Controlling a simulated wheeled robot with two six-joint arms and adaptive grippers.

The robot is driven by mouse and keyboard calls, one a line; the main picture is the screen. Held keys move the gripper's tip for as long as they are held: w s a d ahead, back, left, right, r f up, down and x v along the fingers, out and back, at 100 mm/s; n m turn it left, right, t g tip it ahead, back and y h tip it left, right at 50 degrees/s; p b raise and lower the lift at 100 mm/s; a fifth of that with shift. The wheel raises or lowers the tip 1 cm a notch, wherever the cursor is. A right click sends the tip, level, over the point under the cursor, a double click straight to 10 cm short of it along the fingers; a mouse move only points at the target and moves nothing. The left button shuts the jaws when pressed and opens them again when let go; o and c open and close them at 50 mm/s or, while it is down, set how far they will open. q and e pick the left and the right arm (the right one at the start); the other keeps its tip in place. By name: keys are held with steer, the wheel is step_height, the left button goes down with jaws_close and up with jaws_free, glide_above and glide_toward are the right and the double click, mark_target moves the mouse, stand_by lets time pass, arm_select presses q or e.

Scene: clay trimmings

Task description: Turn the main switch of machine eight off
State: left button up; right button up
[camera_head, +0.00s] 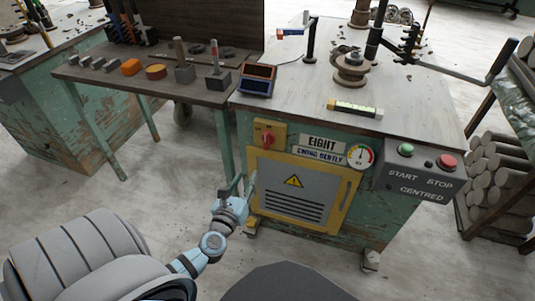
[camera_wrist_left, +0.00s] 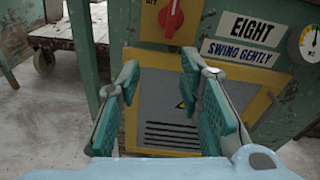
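The main switch of machine eight is a red rotary knob (camera_head: 267,138) on a yellow plate (camera_head: 277,130), at the upper left of the green cabinet's front. In the left wrist view the red knob (camera_wrist_left: 171,18) is at the top edge, its grip roughly upright; lettering beside it is cut off. A white sign reading EIGHT (camera_head: 322,144) is right of it. My left gripper (camera_head: 240,186) is below and left of the switch, in front of the yellow-framed panel. In the left wrist view its fingers (camera_wrist_left: 160,72) are apart with nothing between them. My right gripper is not in view.
A yellow-framed vented door (camera_head: 340,205) with a warning triangle is below the switch. A gauge (camera_head: 360,156) and a grey START/STOP box (camera_head: 422,172) are to the right. A tool bench (camera_head: 130,84) stands left. The floor before the cabinet's left side is clear.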

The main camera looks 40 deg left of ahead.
mark_target(265, 140)
arm_select(q)
steer(key=w+a+r, duration=0.1)
steer(key=w, duration=0.3)
steer(key=w+a+r+m+t+b, duration=0.1)
steer(key=w, duration=0.4)
steer(key=w+a+r+m, duration=0.1)
steer(key=w, duration=0.4)
steer(key=shift+w+a+r+b, duration=0.1)
steer(key=shift+a+r+b, duration=0.05)
steer(key=shift+a+b, duration=0.2)
steer(key=shift+w+a, duration=0.1)
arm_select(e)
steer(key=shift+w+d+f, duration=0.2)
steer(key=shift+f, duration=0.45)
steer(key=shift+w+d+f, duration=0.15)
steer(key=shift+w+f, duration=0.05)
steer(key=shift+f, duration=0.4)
arm_select(q)
jaws_close()
